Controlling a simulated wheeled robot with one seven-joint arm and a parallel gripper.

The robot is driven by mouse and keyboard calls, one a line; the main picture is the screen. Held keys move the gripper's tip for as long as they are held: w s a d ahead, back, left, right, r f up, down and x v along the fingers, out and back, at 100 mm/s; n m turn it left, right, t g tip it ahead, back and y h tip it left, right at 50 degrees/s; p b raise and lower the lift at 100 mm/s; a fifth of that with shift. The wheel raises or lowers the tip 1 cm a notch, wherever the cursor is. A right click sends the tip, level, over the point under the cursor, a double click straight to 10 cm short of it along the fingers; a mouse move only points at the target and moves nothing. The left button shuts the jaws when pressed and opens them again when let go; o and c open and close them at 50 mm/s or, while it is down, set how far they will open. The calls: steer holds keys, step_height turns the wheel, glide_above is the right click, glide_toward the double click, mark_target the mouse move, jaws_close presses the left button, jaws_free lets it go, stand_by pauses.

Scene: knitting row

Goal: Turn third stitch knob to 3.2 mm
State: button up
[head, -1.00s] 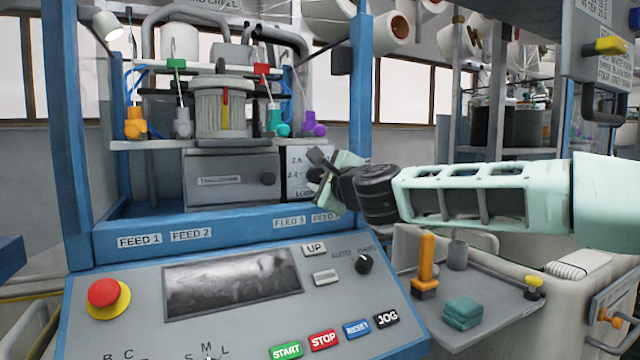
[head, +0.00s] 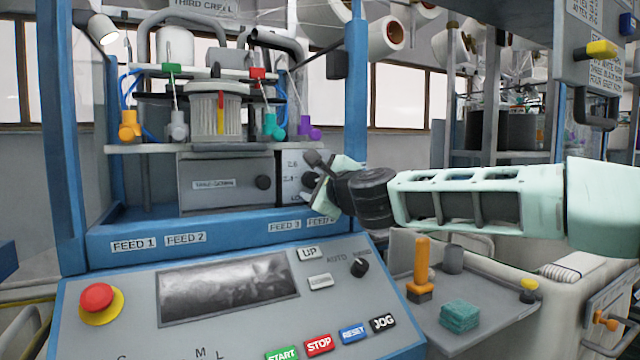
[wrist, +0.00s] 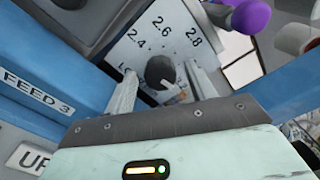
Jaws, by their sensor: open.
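A dark round knob (wrist: 160,72) sits on a white scale plate (wrist: 172,22) in the wrist view. My gripper (wrist: 161,80) is open, with one finger on each side of the knob; contact cannot be told. In the head view, my gripper (head: 318,183) is in front of the right part of the white plate (head: 288,172) and hides the knob. The FEED 3 label (wrist: 38,92) is at the left in the wrist view.
A blue post (head: 356,90) stands just behind my gripper. A purple part (wrist: 251,15) is near the plate's upper right. The control panel (head: 130,335) slopes below, with a red stop button (head: 97,298).

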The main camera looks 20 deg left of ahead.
steer(key=b+v, duration=0.4)
steer(key=v, duration=1.3)
steer(key=shift+d+b, duration=0.2)
steer(key=shift+b, duration=0.1)
steer(key=shift+s, duration=0.15)
steer(key=s+a+f+n+g+h, duration=0.15)
steer(key=s+f+n+g, duration=0.45)
steer(key=s+f+n, duration=0.6)
steer(key=s+d+f+n+g+h, duration=0.1)
steer(key=s+d+f+n+h, duration=0.15)
steer(key=d+f, duration=0.35)
steer(key=s+d+f+n+g+h, duration=0.25)
steer(key=s+d+f, duration=0.2)
steer(key=f, duration=0.25)
steer(key=s+d+f+n+g+h, duration=0.1)
steer(key=s+d+f+n+h, duration=0.2)
steer(key=d, duration=0.6)
steer(key=s+d+f+n+g+h, duration=0.1)
steer(key=s+d+f+h, duration=0.15)
steer(key=s+d, duration=0.55)
step_height(320, 180, up, 16)
steer(key=w+d+h+p, duration=0.1)
steer(key=d+p, duration=0.1)
steer(key=p, duration=1.4)
steer(key=shift+w+d, duration=0.3)
